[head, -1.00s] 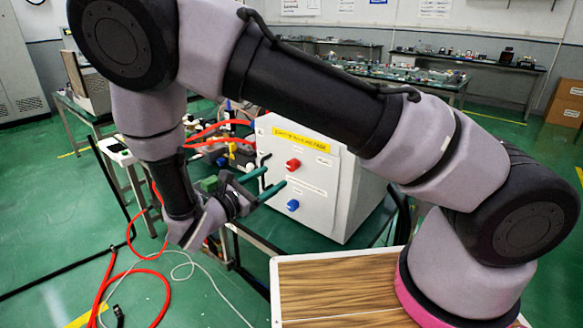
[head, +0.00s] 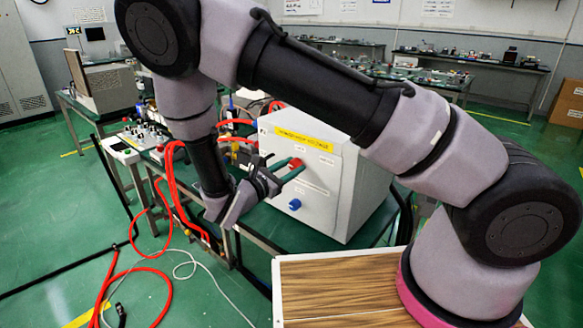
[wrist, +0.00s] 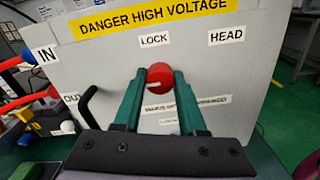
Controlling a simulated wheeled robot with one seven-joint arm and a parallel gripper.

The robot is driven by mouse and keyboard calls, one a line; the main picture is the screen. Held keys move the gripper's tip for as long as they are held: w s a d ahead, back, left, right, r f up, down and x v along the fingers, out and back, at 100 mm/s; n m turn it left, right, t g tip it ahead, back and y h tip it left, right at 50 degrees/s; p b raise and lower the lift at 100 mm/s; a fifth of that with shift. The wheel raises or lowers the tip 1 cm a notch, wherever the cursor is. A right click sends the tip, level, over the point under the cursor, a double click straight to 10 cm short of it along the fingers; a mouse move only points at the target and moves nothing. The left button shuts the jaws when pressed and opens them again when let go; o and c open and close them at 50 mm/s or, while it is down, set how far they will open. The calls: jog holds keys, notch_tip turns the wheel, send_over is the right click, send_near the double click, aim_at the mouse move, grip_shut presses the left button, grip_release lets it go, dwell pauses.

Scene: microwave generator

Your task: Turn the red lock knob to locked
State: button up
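The red lock knob (wrist: 159,78) is on the front panel of the white high-voltage box (head: 335,205), under the LOCK label (wrist: 154,41). It also shows in the head view (head: 296,163). My gripper (wrist: 159,76) has its two green fingers apart, with the tips on the left and right of the red knob. Whether the fingertips touch the knob is hard to tell. A pale mark shows on the knob's face. The small labels below the knob are partly hidden by the fingers.
A blue knob (head: 295,204) sits below the red one on the same panel. A black handle (wrist: 88,104) stands out at the panel's left. Red cables (head: 172,180) run left of the box to the floor. A wooden-topped surface (head: 335,288) is in front.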

grip_shut()
jog(key=shift+m, duration=0.3)
jog(key=m, duration=0.3)
jog(key=shift+m, duration=0.3)
jog(key=m, duration=0.4)
jog(key=shift+m, duration=0.3)
jog(key=m, duration=0.9)
